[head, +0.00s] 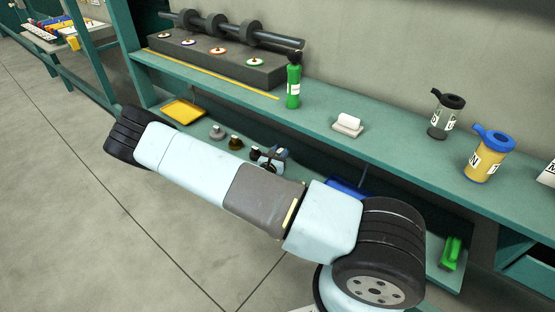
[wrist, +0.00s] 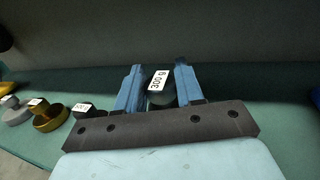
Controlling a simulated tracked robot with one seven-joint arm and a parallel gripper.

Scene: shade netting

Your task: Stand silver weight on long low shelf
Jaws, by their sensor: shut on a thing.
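My gripper (wrist: 159,85) has its two blue fingers shut on a dark weight (wrist: 161,101) with a white "300 g" label. In the head view my gripper (head: 271,157) is over the lower teal shelf, and my arm hides part of it. A silver weight (head: 217,132) stands on that shelf to the left, apart from my gripper. It also shows at the left edge of the wrist view (wrist: 14,112). The long low shelf (wrist: 60,85) runs across the wrist view. I cannot tell whether the held weight touches it.
A brass weight (wrist: 50,119) and a black weight (wrist: 82,111) stand between the silver weight and my gripper. A yellow tray (head: 183,111) lies further left. The upper bench (head: 320,121) overhangs behind, with a green bottle (head: 293,87) and cups. A green object (head: 451,252) is at right.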

